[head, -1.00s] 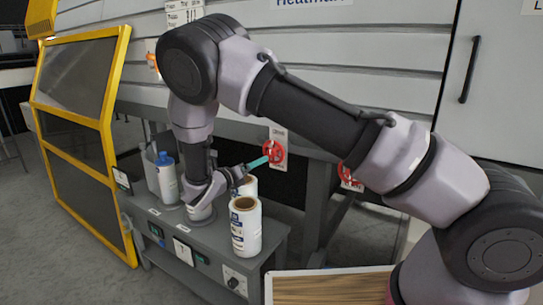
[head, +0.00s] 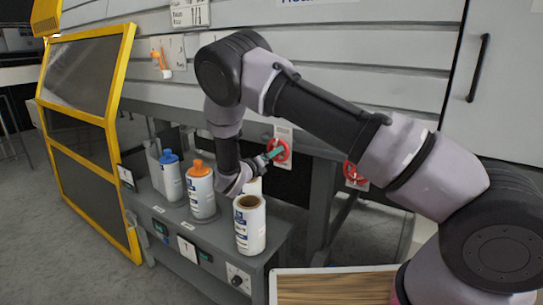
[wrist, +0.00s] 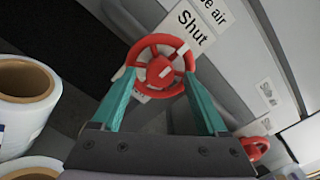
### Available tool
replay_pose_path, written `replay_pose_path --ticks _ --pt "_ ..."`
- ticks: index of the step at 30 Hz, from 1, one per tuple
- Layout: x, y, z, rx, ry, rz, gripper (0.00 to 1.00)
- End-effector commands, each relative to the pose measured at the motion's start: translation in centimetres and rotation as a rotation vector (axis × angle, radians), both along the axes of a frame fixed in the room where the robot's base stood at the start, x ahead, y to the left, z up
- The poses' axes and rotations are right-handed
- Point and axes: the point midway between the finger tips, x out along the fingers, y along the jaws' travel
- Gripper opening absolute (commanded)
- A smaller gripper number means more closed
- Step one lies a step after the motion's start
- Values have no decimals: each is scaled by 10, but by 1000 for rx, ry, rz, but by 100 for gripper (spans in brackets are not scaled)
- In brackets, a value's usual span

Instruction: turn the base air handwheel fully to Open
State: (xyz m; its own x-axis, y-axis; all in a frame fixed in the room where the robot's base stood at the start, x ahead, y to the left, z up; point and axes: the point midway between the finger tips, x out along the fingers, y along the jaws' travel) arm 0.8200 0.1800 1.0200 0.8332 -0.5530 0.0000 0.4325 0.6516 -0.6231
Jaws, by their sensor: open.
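A red handwheel (wrist: 160,66) with a round hub fills the upper middle of the wrist view. A white label (wrist: 194,30) beside it reads "e air" and "Shut", with its start cut off. In the head view the same wheel (head: 284,150) sits on a white plate under the machine panel. My gripper (wrist: 158,75) is open, with its two teal fingers on either side of the wheel, tips close to the rim. I cannot tell whether they touch it. In the head view my gripper (head: 274,154) partly covers the wheel.
A second red handwheel (head: 353,173) is to the right. White label rolls (head: 249,226), a blue-capped bottle (head: 172,178) and an orange-capped bottle (head: 200,190) stand on the grey bench below my arm. A yellow-framed guard (head: 118,120) is at the left.

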Motion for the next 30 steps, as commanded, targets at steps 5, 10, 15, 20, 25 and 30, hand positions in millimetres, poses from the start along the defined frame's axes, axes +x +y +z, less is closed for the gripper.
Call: replay_pose_path --ticks 5,10,15,20,25,30 --pt "1 0 0 0 1 1 76" --pt "1 0 0 0 1 1 42" --pt "1 0 0 0 1 1 0" --pt "1 0 0 9 -5 1 0" --pt "1 0 0 49 -32 2 0" --pt "0 1 0 134 -88 2 0"
